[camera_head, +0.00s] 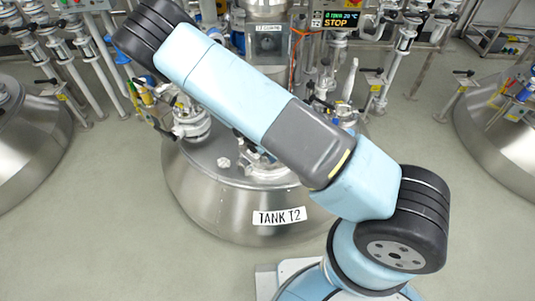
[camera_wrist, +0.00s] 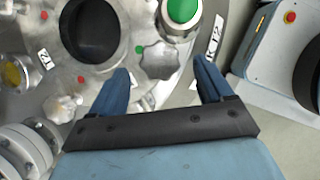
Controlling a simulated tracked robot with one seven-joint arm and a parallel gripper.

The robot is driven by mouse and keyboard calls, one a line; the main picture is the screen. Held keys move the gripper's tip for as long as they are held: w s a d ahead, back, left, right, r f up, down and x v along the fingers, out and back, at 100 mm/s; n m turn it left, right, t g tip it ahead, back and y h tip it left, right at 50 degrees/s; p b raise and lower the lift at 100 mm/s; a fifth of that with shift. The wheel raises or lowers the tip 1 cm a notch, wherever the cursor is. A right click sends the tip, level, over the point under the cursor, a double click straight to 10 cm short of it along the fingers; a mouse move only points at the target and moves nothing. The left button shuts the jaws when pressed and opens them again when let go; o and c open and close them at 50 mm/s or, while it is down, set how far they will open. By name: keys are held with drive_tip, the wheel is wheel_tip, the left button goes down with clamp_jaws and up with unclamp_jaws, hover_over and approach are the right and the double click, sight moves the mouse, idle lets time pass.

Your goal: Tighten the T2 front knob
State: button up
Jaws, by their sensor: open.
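Tank T2 (camera_head: 205,205) is a steel vessel with a domed lid, marked by a "TANK T2" label (camera_head: 279,216) at its front. In the wrist view a silver lobed knob (camera_wrist: 159,60) sits on the lid, beside a green dot and near the partly covered tank label (camera_wrist: 213,42). I take it for the front knob. My gripper (camera_wrist: 161,80) is open, with its two blue fingers spread to either side of the knob's near side in the picture. No contact shows, and the height gap cannot be judged. In the head view my arm hides the gripper.
A second lobed knob (camera_wrist: 62,108) sits left of my gripper, near a flange (camera_wrist: 30,150). A dark round port (camera_wrist: 95,30) and a green-topped fitting (camera_wrist: 183,12) stand close by. Pipes and valves crowd behind the tank. The floor (camera_head: 110,230) left of it is clear.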

drive_tip(key=shift+x, duration=1.1)
drive_tip(key=shift+c, duration=0.3)
drive_tip(key=c, duration=0.9)
drive_tip(key=shift+a, duration=0.2)
drive_tip(key=shift+c, duration=0.5)
drive_tip(key=shift+d, duration=0.1)
